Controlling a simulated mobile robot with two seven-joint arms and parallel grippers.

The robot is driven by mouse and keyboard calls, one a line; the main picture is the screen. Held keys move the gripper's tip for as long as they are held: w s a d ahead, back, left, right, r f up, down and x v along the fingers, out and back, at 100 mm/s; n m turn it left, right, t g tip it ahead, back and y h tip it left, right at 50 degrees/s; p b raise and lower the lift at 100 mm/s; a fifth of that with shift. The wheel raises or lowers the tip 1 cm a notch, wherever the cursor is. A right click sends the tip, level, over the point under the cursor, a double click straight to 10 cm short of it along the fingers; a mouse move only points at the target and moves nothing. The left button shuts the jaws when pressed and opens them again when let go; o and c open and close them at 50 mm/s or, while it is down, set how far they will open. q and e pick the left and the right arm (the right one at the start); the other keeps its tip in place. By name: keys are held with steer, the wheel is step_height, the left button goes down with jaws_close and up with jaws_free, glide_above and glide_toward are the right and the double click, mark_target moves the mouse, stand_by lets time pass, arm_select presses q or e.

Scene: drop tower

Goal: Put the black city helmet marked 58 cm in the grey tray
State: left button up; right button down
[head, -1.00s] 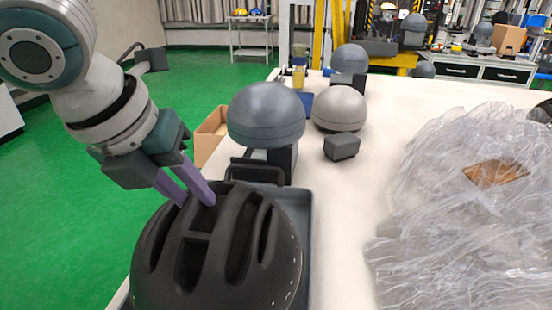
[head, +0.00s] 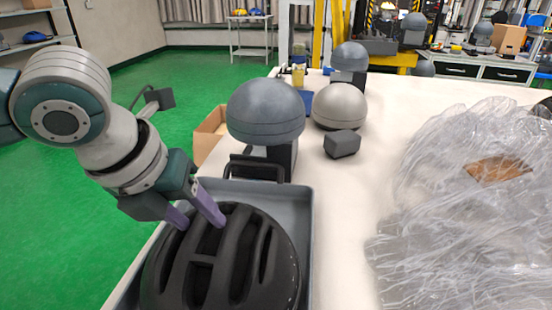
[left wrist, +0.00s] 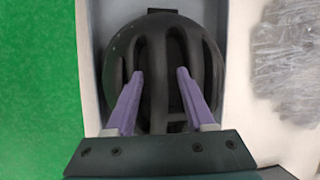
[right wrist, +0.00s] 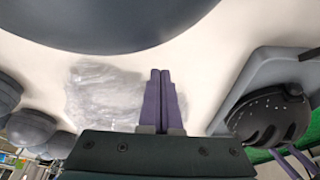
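A black vented helmet (head: 262,262) sits inside the grey tray (head: 304,215), dome up, at the lower left of the head view. No size mark can be read on it. The helmet also shows in the left wrist view (left wrist: 163,45) and the right wrist view (right wrist: 268,122). My left gripper (head: 204,226) is right at the top of the helmet, its purple fingers apart over the vents. In the left wrist view the fingers (left wrist: 160,74) look open, with both tips visible. My right gripper (right wrist: 160,72) is shut and empty, out of the head view.
A dark grey dome (head: 266,112) on a stand is just behind the tray. A lighter grey dome (head: 340,106) and a small dark block (head: 342,144) are to its right. Crumpled clear plastic (head: 470,210) covers the table's right side. The white table between is clear.

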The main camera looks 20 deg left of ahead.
arm_select(q)
steer(key=shift+o, duration=0.2)
steer(key=shift+r, duration=0.1)
steer(key=shift+s+r, duration=0.1)
steer(key=shift+r, duration=0.25)
steer(key=d+p+v, duration=0.1)
steer(key=p+v, duration=0.2)
steer(key=v, duration=0.8)
steer(key=s+d+f+n+h, duration=0.2)
steer(key=s+d+f+n, duration=0.2)
steer(key=d+n, duration=0.65)
steer(key=s+a+f+n+y, duration=0.1)
steer(key=s+a+f+n, duration=0.1)
steer(key=n, duration=0.7)
steer(key=s+a+f+n+g+y, duration=0.1)
steer(key=s+a+n, duration=0.3)
steer(key=n, duration=0.6)
steer(key=shift+s+f, duration=0.6)
steer(key=shift+s, duration=0.45)
